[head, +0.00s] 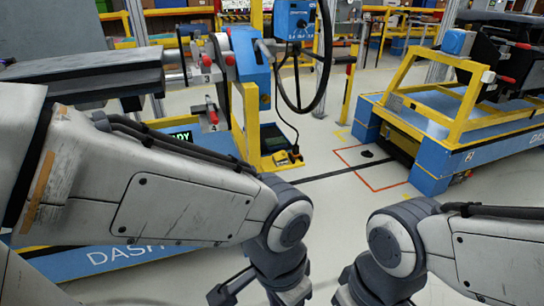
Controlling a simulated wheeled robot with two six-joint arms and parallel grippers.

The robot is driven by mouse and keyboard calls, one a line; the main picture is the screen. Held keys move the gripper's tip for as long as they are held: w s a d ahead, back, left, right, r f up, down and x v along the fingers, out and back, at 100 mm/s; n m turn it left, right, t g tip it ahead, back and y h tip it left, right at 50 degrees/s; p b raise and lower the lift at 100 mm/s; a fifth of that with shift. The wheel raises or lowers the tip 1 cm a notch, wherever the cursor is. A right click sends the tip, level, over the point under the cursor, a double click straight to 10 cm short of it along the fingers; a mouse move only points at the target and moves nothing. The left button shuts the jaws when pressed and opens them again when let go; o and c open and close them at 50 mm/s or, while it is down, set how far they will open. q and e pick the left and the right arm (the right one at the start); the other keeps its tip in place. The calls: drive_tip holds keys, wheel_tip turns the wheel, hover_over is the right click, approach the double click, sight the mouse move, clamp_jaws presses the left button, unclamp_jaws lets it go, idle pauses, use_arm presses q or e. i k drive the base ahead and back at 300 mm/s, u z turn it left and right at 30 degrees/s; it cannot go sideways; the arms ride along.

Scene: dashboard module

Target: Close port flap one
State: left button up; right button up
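I cannot make out port flap one in the head view. A long dark grey module (82,72), which looks like the dashboard, lies across a fixture at the left, partly hidden by my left arm. My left gripper (262,291) is at the bottom centre, pointing down, and is cut by the picture edge. My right gripper (350,293) is just right of it, also low and cut off. Both are well apart from the module. Whether their fingers are open or shut does not show clearly.
Red-handled clamps (211,110) and a yellow frame (246,120) stand beside the module. A blue control box (294,20) and a black steering-wheel ring (325,60) are behind. A blue cart (450,125) with a yellow frame stands at right. The floor between is mostly clear.

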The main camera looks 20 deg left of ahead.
sight(278, 155)
drive_tip(key=u, duration=1.7)
drive_tip(key=i, duration=1)
drive_tip(key=z, duration=1.75)
